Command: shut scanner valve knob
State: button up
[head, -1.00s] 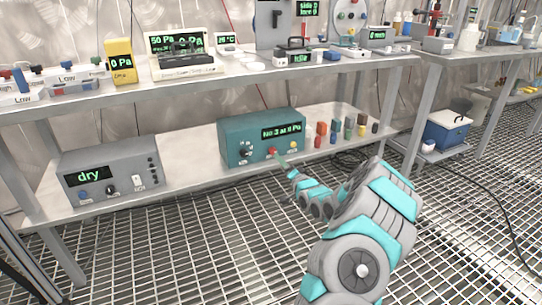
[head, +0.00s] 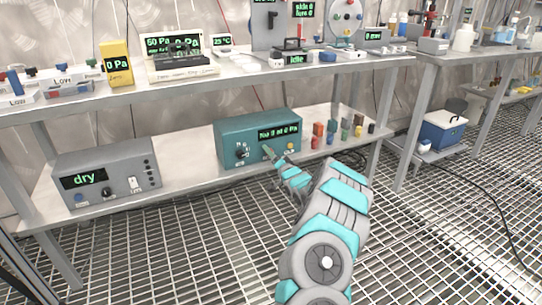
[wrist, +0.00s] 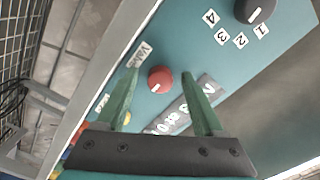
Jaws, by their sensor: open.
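The scanner is a teal box (head: 230,135) on the lower shelf, with a green-lit display, a black knob (head: 241,152) and a yellow knob. In the wrist view its red valve knob (wrist: 160,80), with a white pointer line, sits beside a label reading "Valve". My gripper (head: 267,150) is at the scanner's front face and covers the red knob in the head view. In the wrist view the green fingers of my open gripper (wrist: 159,74) stand apart, one on each side of the red knob. Whether they touch it I cannot tell.
The black selector knob (wrist: 255,10) with numbers 1 to 4 is near the valve knob. A grey box reading "dry" (head: 108,172) stands left on the shelf. Several small coloured blocks (head: 345,130) stand right of the scanner. The upper shelf (head: 240,78) overhangs it.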

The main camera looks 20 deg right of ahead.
grip_shut()
dwell(0.5)
